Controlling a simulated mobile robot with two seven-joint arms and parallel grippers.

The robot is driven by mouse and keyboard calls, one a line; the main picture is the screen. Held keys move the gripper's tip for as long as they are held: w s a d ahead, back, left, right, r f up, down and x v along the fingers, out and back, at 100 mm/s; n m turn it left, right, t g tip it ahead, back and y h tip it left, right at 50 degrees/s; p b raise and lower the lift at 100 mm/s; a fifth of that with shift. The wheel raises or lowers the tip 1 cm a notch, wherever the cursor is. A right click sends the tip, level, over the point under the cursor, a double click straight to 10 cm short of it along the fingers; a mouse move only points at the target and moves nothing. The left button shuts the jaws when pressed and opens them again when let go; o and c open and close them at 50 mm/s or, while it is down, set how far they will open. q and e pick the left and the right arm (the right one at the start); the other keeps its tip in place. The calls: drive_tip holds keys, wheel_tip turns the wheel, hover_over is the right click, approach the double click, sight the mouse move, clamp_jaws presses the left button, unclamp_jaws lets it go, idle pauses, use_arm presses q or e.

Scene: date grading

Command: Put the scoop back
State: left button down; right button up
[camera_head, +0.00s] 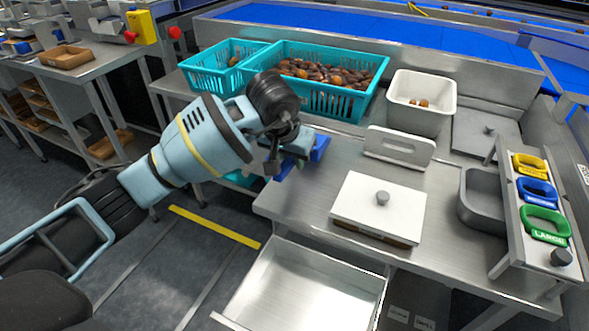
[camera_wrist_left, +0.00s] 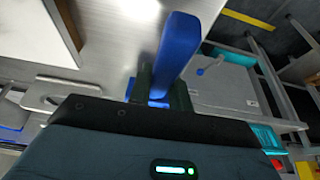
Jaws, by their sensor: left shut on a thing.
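My left gripper (camera_head: 287,160) is at the left edge of the steel table, in front of the teal crates. It is shut on a blue thing, which I take to be the scoop (camera_head: 320,148); the gripper hides part of it. In the left wrist view, the scoop's long blue part (camera_wrist_left: 176,48) rises between the two dark fingers of my left gripper (camera_wrist_left: 160,90). Whether the scoop touches the table I cannot tell. My right gripper is not in view.
Teal crates, one full of dates (camera_head: 335,105), stand behind. A white bin (camera_head: 422,118), a white slotted block (camera_head: 400,148), a white-lidded box (camera_head: 380,207) and a grey tray (camera_head: 478,200) stand on the table. A rack (camera_head: 510,215) holds yellow, blue and green pieces. An open drawer (camera_head: 300,290) juts out in front.

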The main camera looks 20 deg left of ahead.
use_arm(q)
drive_tip(key=shift+w+d+f, duration=0.1)
drive_tip(key=shift+d+f, duration=0.05)
drive_tip(key=shift+f, duration=0.75)
drive_tip(key=shift+w+d+f, duration=0.1)
drive_tip(key=shift+f, duration=0.75)
drive_tip(key=shift+f, duration=0.1)
drive_tip(key=c, duration=1.3)
unclamp_jaws()
drive_tip(key=shift+s+r, duration=0.1)
drive_tip(key=shift+r, duration=0.4)
drive_tip(key=p+v, duration=0.1)
drive_tip(key=v, duration=1)
drive_tip(key=shift+s, duration=0.15)
